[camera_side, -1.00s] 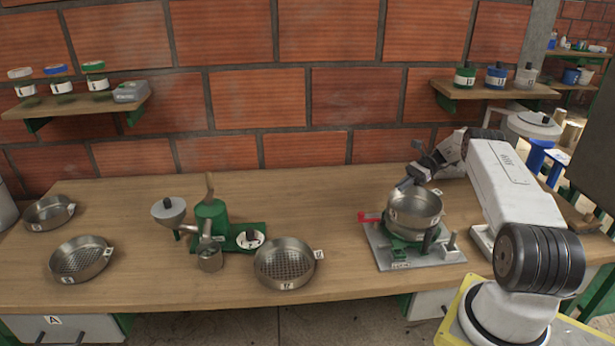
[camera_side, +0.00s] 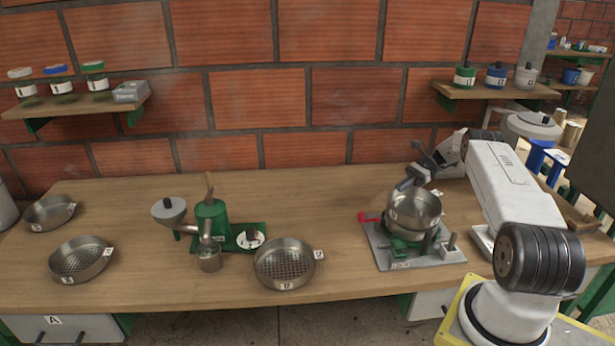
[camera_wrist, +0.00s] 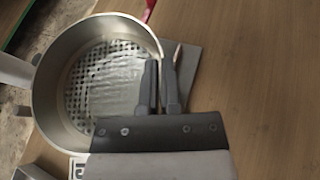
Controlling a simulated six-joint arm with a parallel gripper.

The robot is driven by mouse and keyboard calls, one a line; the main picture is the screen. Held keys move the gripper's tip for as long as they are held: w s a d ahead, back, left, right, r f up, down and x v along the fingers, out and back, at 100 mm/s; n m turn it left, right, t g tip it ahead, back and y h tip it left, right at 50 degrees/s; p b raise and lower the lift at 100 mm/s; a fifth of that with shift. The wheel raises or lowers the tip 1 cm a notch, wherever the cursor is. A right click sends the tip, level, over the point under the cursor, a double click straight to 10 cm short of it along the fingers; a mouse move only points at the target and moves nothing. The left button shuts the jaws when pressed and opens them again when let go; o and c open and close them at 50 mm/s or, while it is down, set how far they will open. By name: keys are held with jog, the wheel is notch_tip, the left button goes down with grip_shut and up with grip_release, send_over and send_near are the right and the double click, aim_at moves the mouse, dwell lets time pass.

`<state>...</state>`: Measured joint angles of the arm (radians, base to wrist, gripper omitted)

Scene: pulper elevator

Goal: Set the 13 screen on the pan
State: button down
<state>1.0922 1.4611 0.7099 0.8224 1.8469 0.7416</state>
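A round metal screen (camera_side: 416,212) with a perforated floor is above the clamp stand at the right of the bench. It looks tilted, and its number is too small to read. The wrist view shows the screen (camera_wrist: 92,20) from above. My gripper (camera_side: 405,184) is at its back left rim; in the wrist view the two fingers (camera_wrist: 161,85) are close together, one on each side of the wall. The pan is not clearly seen; the screen hides most of what is under it on the stand (camera_side: 385,258), so I cannot tell whether they touch.
A screen marked 17 (camera_side: 285,264) sits at the front middle. Another screen (camera_side: 80,260) and a shallow round vessel (camera_side: 50,213) stand at left. A green hand pulper (camera_side: 210,218) is mid-bench. A red handle (camera_side: 370,217) sticks out left of the stand.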

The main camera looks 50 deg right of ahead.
jog(key=shift+f, duration=0.35)
dwell(0.3)
jog(key=c, duration=0.7)
grip_release()
jog(key=shift+c, duration=0.2)
jog(key=shift+r, duration=0.1)
jog(key=shift+r, duration=0.7)
notch_tip(320, 180, up, 10)
jog(key=w+a+m+t+h, duration=0.1)
jog(key=w+a, duration=0.4)
jog(key=w, duration=0.5)
jog(key=w+a+m+t+h, duration=0.2)
jog(key=w+a, duration=0.3)
jog(key=w, duration=0.6)
jog(key=shift+f+m+t, duration=0.2)
jog(key=shift+m+t, duration=0.4)
jog(key=shift+t, duration=0.1)
